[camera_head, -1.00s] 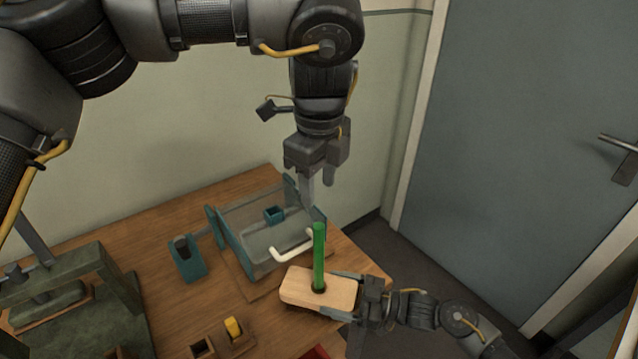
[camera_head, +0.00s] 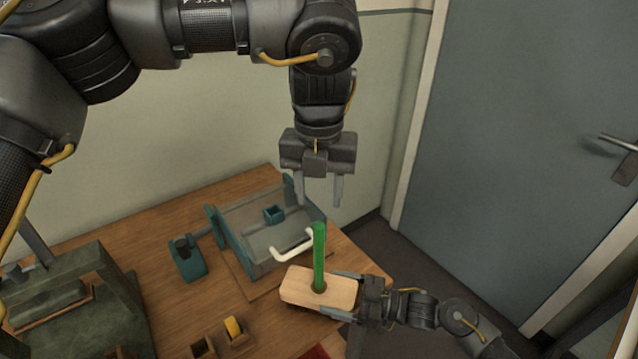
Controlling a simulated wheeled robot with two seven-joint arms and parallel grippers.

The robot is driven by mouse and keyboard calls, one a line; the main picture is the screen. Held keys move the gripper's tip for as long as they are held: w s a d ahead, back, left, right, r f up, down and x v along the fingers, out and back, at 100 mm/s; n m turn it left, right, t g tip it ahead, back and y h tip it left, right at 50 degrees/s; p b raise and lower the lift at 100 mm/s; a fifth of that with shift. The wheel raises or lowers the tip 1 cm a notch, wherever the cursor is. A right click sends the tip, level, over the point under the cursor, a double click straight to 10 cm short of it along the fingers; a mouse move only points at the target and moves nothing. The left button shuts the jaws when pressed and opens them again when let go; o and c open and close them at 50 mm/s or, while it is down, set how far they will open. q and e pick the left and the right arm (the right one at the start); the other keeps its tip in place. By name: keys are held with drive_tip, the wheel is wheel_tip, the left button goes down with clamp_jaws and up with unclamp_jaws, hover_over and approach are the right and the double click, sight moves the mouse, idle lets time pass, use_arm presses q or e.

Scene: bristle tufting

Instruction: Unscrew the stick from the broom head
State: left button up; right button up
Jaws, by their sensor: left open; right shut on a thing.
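The green stick (camera_head: 319,258) stands upright in a hole in the light wooden broom head (camera_head: 298,287). My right gripper (camera_head: 340,294) comes in from the right and is shut on the broom head, with its fingers along the block's long sides. My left gripper (camera_head: 318,196) points down with its fingers apart. It is empty and sits just above the stick's top end in the picture. I cannot tell the exact gap between them.
A teal frame with a clear panel and white handle (camera_head: 292,247) stands behind the broom head.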

sight(319, 226)
use_arm(q)
wheel_tip(319, 226, down, 11)
drive_tip(key=shift+r, duration=0.1)
idle(0.3)
clamp_jaws()
drive_tip(key=shift+n, duration=1.6)
drive_tip(key=shift+r, duration=0.15)
drive_tip(key=shift+r, duration=0.95)
